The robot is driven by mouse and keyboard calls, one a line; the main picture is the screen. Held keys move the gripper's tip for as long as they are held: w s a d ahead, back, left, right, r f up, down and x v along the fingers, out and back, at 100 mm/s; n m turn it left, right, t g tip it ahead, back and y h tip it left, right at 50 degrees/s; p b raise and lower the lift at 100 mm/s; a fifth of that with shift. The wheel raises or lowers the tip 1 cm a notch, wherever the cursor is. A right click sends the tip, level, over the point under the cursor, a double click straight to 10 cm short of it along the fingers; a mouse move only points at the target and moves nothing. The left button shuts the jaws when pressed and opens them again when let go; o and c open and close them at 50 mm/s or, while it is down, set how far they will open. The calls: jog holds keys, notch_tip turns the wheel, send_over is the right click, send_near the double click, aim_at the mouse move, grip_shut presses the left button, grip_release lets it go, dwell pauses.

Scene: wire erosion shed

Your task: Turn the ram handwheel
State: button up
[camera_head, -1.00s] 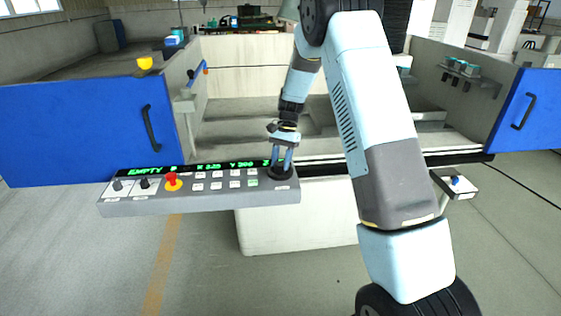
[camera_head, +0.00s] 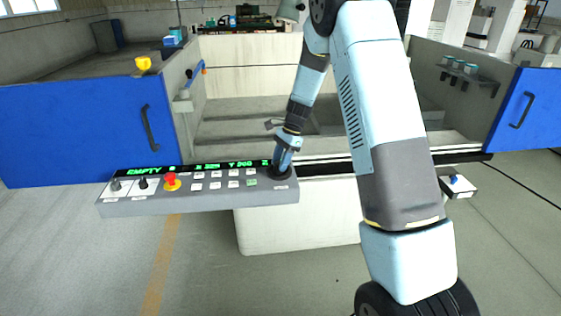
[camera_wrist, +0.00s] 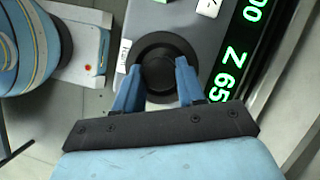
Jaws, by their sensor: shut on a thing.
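The ram handwheel is a round black knob with a wider dark base (camera_wrist: 159,46) at the right end of the grey control panel (camera_head: 160,207). In the wrist view a small white label stands beside it. My gripper (camera_wrist: 157,80) has its two blue fingers on either side of the handwheel's raised middle and is shut on it. In the head view my gripper (camera_head: 280,168) comes down on the handwheel from above and hides most of it. The panel's green display (camera_head: 200,166) reads EMPTY at its left, and "Z 65" shows in the wrist view.
A red emergency button on a yellow base (camera_head: 172,182), black knobs and several white buttons sit on the panel. Blue doors (camera_head: 80,132) stand open either side of the machine tank. A small box with a blue knob (camera_head: 455,182) is at the right.

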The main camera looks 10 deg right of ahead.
dwell(0.3)
jog(key=o, duration=1)
jog(key=shift+o, duration=0.2)
jog(key=v, duration=1.3)
jog(key=shift+d+r, duration=0.2)
jog(key=shift+r, duration=0.05)
jog(key=shift+w, duration=0.1)
